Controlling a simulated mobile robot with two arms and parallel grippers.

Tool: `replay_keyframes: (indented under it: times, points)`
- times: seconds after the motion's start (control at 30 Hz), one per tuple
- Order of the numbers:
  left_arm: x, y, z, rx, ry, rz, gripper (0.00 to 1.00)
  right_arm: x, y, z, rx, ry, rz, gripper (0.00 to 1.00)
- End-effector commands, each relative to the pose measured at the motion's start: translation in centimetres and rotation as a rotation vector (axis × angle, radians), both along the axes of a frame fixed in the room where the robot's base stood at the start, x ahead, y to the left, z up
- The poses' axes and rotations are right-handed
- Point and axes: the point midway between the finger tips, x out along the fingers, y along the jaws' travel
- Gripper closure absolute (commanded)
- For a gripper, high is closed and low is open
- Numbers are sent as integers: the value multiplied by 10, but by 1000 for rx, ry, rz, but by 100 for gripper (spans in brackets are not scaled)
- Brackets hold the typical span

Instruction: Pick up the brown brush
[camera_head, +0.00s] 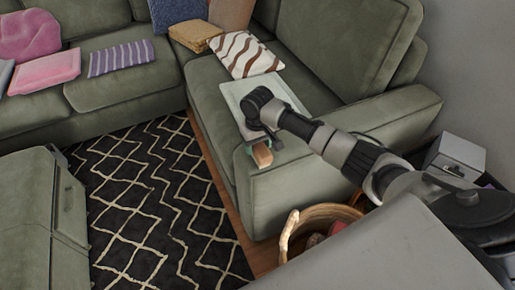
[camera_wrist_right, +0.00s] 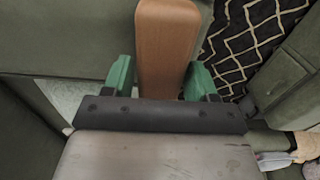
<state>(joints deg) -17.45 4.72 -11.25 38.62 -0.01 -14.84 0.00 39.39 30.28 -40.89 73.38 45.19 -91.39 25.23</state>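The brown brush (camera_head: 262,155) shows as a small wooden block at the front of my right gripper (camera_head: 259,146), beside the inner edge of the sofa's right section. In the right wrist view, the brush (camera_wrist_right: 166,45) is a long, smooth wooden piece with a rounded end, pointing away from the gripper. The green fingers of the right gripper (camera_wrist_right: 160,80) stand close on both sides of it and look shut on it. The part near the palm is hidden behind the dark gripper body. My left gripper is not in view.
A pale flat board or tray (camera_head: 238,90) lies on the green sofa seat behind the gripper. A wicker basket (camera_head: 293,232) with things in it stands below, by the sofa arm (camera_head: 300,190). A black patterned rug (camera_head: 150,200) covers open floor at left.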

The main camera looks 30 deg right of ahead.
Motion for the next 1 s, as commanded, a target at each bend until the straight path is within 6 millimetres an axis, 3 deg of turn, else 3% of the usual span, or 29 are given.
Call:
replay_keyframes:
  times: [0.03, 0.23, 0.57, 0.83, 1.0]
  points:
    - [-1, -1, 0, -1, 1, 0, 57, 0, 0, 0, 0, 0, 0, 50]
    - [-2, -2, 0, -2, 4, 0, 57, 0, 0, 1, 0, -1, 0, 78]
    - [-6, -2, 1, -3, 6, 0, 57, 0, 0, 6, 0, -1, -1, 78]
    - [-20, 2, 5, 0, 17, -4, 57, 1, 0, 46, 2, -4, 1, 78]
    - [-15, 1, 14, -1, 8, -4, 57, -35, -4, 63, -1, 0, 2, 78]
